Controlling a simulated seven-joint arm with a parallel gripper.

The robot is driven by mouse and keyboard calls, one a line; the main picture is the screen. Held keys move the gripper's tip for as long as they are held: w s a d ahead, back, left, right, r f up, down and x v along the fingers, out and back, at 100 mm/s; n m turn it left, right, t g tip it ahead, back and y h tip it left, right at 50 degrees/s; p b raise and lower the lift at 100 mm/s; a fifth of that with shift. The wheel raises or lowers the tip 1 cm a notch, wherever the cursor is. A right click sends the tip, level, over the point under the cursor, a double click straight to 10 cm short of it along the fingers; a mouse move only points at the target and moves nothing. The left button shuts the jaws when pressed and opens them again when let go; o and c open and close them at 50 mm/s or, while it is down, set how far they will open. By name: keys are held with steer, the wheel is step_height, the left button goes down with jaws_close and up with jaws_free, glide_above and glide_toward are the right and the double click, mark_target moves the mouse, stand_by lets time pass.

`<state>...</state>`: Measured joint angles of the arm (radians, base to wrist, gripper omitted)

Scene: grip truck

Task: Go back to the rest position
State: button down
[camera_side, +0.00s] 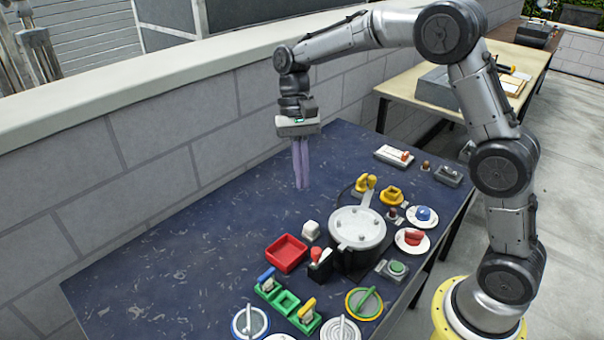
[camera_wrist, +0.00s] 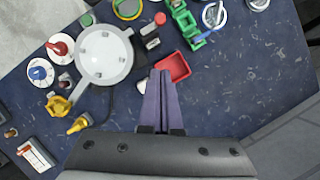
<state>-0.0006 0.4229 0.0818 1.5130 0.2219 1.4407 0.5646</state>
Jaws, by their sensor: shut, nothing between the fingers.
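My gripper (camera_side: 303,184) points straight down above the bare back part of the dark blue table (camera_side: 190,250). Its two long purple fingers are together with nothing between them. In the wrist view the shut fingers (camera_wrist: 162,75) reach up the middle of the picture, with the red tray just beyond their tips. I cannot tell exactly how high the tips are above the table. No truck is recognisable in either view.
A lidded pot (camera_side: 357,228) stands right of centre. A block wall (camera_side: 180,150) runs behind. The table's left half is clear.

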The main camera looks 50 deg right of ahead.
steer(key=s+d+r+n+t, duration=0.1)
steer(key=s+r+t, duration=0.4)
steer(key=s+r, duration=0.7)
steer(key=s+d+f+n+t+h, duration=0.2)
steer(key=s+f+n, duration=0.4)
steer(key=s, duration=0.5)
steer(key=shift+s+d+t+h, duration=0.2)
steer(key=shift+d+t+h, duration=0.1)
steer(key=shift+d+t, duration=0.7)
steer(key=shift+a, duration=0.1)
